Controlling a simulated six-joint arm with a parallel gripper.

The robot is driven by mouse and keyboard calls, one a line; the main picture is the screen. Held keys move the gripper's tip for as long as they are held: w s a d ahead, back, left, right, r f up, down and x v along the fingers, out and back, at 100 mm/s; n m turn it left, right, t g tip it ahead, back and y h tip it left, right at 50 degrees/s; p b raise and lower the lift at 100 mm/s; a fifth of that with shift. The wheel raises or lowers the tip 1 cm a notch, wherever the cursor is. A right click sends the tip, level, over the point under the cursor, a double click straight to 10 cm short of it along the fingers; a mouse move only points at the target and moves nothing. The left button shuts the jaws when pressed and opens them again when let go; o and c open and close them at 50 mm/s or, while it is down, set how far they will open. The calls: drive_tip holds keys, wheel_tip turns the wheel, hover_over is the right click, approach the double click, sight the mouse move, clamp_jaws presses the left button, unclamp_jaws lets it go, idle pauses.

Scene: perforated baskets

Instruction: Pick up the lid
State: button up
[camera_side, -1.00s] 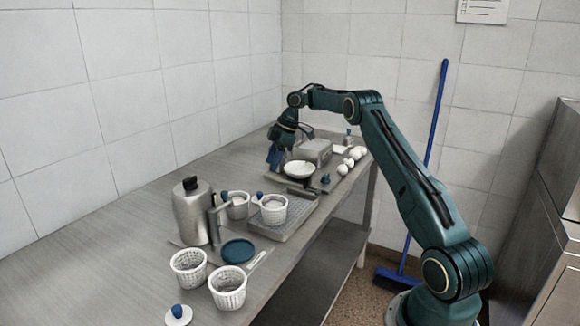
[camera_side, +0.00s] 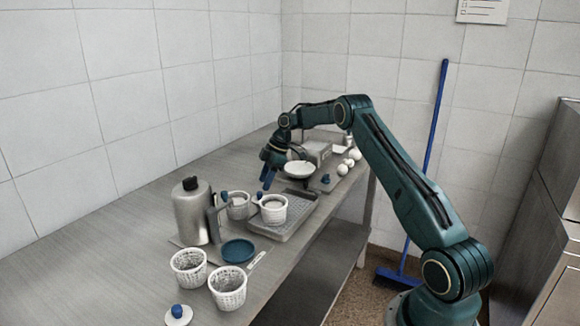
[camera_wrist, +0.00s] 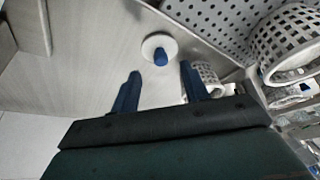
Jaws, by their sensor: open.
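A round white lid with a blue knob (camera_side: 178,314) lies on the table at the near end in the side view. Another blue knob (camera_side: 326,179) shows near the table's right edge; what it sits on is too small to tell. In the wrist view a white lid with a blue knob (camera_wrist: 150,42) lies beyond my fingertips, apart from them; I cannot tell which of the two it is. My gripper (camera_side: 267,186) is open and empty above the table, beside the perforated tray and the baskets. Its two blue fingers (camera_wrist: 160,72) are spread in the wrist view.
White perforated baskets stand at the front (camera_side: 228,290) and on the tray (camera_side: 272,211). A grey canister (camera_side: 192,215), a blue dish (camera_side: 238,250) and a white bowl (camera_side: 299,169) are also on the table. White eggs (camera_side: 354,153) lie at the far right. The table's left side is clear.

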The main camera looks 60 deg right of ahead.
sight(260, 193)
drive_tip(key=shift+x, duration=2.2)
drive_tip(key=shift+a, duration=0.1)
clamp_jaws()
drive_tip(key=shift+r, duration=0.1)
wheel_tip(260, 193, up, 10)
